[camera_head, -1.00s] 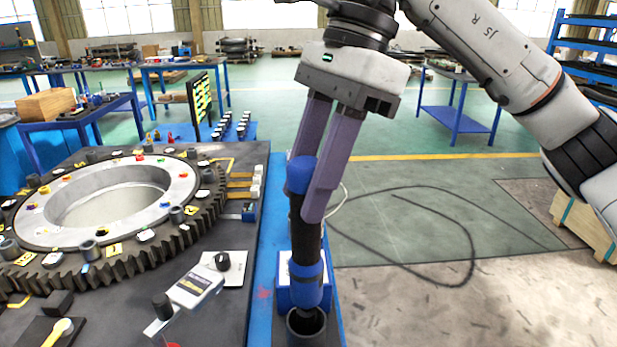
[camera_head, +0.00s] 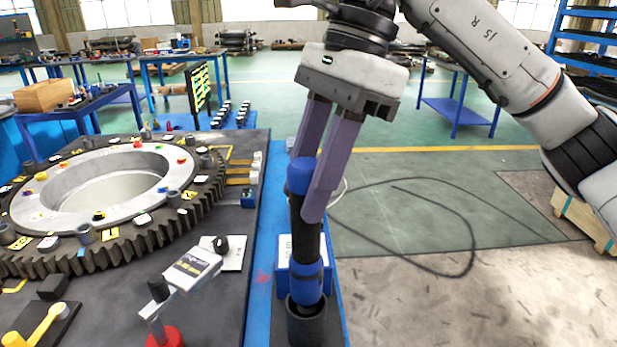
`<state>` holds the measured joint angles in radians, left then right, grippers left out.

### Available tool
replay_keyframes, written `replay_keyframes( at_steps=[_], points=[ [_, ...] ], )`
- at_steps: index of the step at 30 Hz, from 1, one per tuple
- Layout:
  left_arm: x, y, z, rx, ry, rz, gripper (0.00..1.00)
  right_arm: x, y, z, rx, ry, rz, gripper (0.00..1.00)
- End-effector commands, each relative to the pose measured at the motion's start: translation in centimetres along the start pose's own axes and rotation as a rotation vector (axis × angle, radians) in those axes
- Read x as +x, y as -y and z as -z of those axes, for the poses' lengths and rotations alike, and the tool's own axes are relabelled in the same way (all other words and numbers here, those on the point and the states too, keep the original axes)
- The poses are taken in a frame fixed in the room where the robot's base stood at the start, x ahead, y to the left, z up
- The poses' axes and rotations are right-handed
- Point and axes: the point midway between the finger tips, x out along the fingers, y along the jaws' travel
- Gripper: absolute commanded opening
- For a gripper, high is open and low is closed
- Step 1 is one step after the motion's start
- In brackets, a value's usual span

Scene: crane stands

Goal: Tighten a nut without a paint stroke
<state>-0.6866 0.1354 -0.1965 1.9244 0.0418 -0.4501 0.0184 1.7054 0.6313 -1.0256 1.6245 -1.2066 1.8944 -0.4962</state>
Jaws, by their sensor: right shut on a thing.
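To the left lies a large toothed ring (camera_head: 122,238) with a pale flange. Which nut lacks a stroke is too small to tell. My left gripper is not in view.
A grey device with a black knob (camera_head: 192,266) stands on the dark table (camera_head: 222,318) near the tool. A yellow-handled item (camera_head: 44,325) lies front left. Blue workbenches (camera_head: 80,118) stand behind. The floor to the right holds a dark cable (camera_head: 474,250).

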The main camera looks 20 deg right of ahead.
Motion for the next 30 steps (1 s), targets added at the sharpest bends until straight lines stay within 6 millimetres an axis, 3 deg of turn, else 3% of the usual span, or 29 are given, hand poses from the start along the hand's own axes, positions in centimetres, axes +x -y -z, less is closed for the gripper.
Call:
replay_keyframes(
  at_steps=[30],
  points=[
    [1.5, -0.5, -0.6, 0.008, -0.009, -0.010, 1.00, 3.3, 0.0, 1.1, -0.001, 0.004, 0.005, 0.00]
  ],
)
